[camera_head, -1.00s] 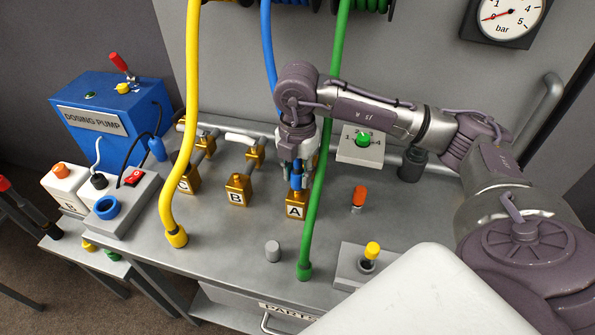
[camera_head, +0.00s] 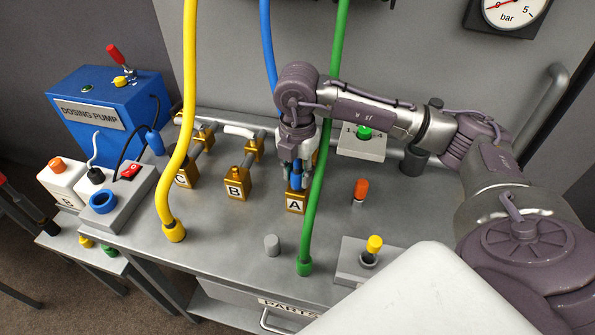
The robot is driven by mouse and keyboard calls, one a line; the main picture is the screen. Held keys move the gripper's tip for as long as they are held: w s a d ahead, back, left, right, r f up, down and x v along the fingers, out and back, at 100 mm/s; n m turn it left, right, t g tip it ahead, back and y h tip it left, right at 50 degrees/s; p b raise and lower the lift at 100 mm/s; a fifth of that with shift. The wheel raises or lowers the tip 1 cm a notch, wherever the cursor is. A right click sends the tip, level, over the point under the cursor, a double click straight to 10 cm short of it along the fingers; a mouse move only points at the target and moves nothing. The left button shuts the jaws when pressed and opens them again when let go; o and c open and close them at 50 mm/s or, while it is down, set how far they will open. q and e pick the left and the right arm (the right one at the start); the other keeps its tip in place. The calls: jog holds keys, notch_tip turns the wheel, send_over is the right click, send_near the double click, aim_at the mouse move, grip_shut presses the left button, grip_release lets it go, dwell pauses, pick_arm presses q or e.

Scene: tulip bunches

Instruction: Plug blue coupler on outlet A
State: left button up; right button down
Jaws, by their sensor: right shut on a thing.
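My right gripper (camera_head: 295,168) points down above the brass outlet A (camera_head: 296,202) and is shut on the blue coupler (camera_head: 296,181). The coupler is upright, with its lower end at the top of the outlet; I cannot tell how far it is seated. The blue hose (camera_head: 267,45) comes down from above and passes behind my wrist. The gripper fingers hide part of the coupler. My left gripper is not in view.
The green hose (camera_head: 321,170) hangs just right of outlet A, partly in front of my right arm. The yellow hose (camera_head: 187,100) stands at left. Outlets B (camera_head: 236,186) and C (camera_head: 184,172) are left of A. An orange-capped peg (camera_head: 360,190) stands to the right.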

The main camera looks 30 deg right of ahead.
aim_at(298, 166)
jog(key=shift+f, duration=0.25)
jog(key=c, duration=0.7)
grip_release()
jog(key=shift+r, duration=0.2)
jog(key=shift+r+p, duration=1.7)
jog(key=shift+r, duration=0.7)
